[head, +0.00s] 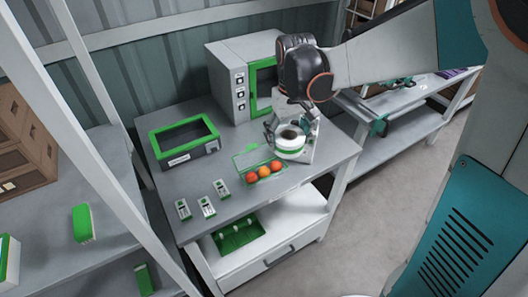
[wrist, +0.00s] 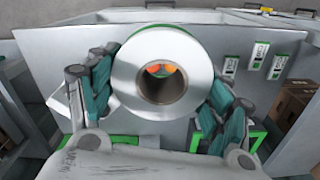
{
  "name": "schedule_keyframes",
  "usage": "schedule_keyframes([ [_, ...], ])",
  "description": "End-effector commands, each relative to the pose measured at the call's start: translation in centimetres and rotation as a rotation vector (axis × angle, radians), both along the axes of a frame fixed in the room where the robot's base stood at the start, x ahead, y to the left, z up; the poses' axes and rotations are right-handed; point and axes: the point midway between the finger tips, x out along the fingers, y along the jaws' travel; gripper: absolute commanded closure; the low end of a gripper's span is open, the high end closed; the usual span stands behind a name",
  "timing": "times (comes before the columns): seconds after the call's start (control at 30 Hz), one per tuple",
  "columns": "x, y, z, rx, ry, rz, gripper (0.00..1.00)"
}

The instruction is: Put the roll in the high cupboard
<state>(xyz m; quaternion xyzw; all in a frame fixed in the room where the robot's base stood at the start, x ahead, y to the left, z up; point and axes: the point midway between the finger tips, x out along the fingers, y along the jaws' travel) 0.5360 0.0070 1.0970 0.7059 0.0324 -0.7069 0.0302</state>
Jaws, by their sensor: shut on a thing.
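The roll (head: 291,146) is a white ring with a dark core, held above the front right of the grey bench (head: 223,183). In the wrist view the roll (wrist: 128,72) fills the middle, its core facing the camera, with orange fruit showing through the hole. My gripper (head: 288,134) is shut on the roll, with teal and grey fingers on either side of it; these also show in the wrist view (wrist: 158,82). I cannot make out a high cupboard for certain in either view.
A grey cabinet with a green-edged door (head: 228,82) stands at the bench's back. A green-rimmed box (head: 184,140), a tray with tomatoes (head: 264,172) and several small devices (head: 207,206) occupy the bench. White shelving (head: 95,100) rises at left. The floor (head: 375,210) at right is clear.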

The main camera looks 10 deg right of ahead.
Motion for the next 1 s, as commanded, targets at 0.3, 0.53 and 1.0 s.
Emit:
schedule_keyframes([
  [0.3, 0.1, 0.0, -6.8, 0.000, 0.000, 0.001, 0.57],
  [0.53, 0.0, 0.0, -12.3, 0.000, 0.000, 0.000, 0.57],
  [1.0, 0.0, 0.0, -17.0, 0.000, 0.000, 0.000, 0.57],
])
